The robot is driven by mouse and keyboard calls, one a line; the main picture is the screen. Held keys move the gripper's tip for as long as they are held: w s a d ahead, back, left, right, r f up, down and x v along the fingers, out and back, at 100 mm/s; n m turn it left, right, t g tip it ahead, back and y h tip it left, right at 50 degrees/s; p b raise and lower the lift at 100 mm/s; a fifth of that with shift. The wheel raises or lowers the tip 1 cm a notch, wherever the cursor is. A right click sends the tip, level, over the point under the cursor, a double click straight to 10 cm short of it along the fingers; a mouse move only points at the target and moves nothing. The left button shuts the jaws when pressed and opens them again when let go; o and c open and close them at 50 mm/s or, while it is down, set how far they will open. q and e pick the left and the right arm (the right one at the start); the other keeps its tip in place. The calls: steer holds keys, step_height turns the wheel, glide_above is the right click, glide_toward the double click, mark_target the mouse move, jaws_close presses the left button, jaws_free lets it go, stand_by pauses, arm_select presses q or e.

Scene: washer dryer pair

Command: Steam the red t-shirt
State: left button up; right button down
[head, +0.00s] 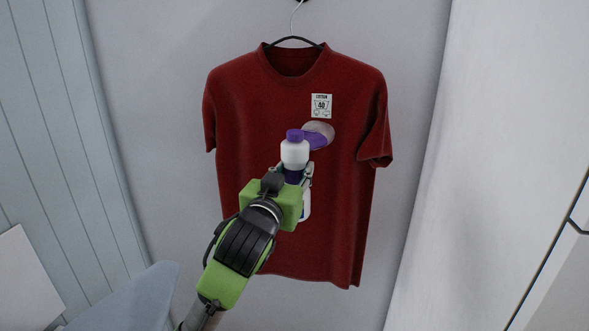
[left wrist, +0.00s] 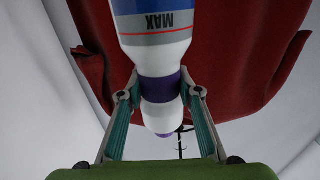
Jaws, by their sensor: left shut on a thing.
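The red t-shirt (head: 341,205) hangs upright on a dark hanger (head: 294,40) against the wall, with a small white care label on its chest. My left gripper (head: 293,176) is in front of the shirt's middle and shut on a white and purple steamer (head: 295,153). The steamer's purple, pale-faced head is in front of the chest, below the label; I cannot tell whether it touches the cloth. In the left wrist view, the fingers (left wrist: 160,92) close around the steamer's purple neck, and its white body (left wrist: 155,48) reads MAX upside down. The shirt (left wrist: 232,55) fills the background there.
A panelled pale blue wall (head: 65,130) stands at the left and a white surface (head: 470,150) at the right. A pale blue board-like shape (head: 130,300) is at the lower left. The wall around the shirt is bare.

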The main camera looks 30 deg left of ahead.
arm_select(q)
step_height(320, 180, down, 23)
steer(key=b, duration=1.5)
steer(key=shift+r, duration=0.15)
stand_by(2.4)
steer(key=shift+d, duration=0.1)
steer(key=s+a+p, duration=0.1)
steer(key=s+a, duration=0.1)
steer(key=a, duration=0.7)
steer(key=shift+s+a+p, duration=0.15)
steer(key=shift+a+p, duration=0.15)
steer(key=shift+a, duration=0.05)
stand_by(1.3)
steer(key=shift+r, duration=0.1)
